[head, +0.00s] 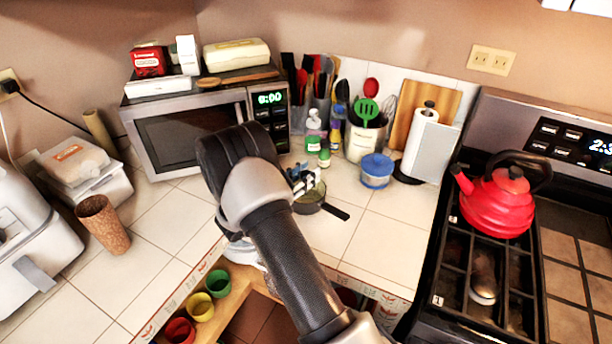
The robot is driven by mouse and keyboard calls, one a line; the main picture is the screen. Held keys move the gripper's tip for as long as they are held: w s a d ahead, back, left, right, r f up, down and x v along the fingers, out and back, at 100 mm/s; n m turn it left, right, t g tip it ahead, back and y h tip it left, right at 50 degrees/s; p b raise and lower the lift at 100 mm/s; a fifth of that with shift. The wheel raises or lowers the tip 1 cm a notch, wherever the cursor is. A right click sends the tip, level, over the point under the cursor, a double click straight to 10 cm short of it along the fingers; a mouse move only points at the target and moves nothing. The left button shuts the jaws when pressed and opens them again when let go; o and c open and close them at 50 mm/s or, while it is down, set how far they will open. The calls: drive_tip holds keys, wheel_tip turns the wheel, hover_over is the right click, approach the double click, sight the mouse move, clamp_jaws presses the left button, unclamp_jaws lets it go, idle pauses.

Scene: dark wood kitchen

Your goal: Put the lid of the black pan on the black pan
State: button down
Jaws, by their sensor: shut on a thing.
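The black pan (312,204) is small and sits on the white tile counter right of my forearm, with its dark handle pointing to the lower right. My gripper (305,182) is partly visible just past my wrist, at or above the pan's far side. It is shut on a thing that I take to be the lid. The lid is too small and too hidden here to make out its outline. My arm covers the left side of this spot. I cannot tell whether the lid touches the pan.
A blue-lidded tub (376,171), a utensil crock (364,140) and small bottles (314,135) stand close behind. A microwave (190,138) is at the back left. A red kettle (497,202) sits on the stove at right. The counter right of the pan is clear.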

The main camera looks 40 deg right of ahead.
drive_tip(key=shift+f+b, duration=0.55)
drive_tip(key=shift+f, duration=0.1)
drive_tip(key=c, duration=1.2)
unclamp_jaws()
drive_tip(key=shift+r, duration=0.15)
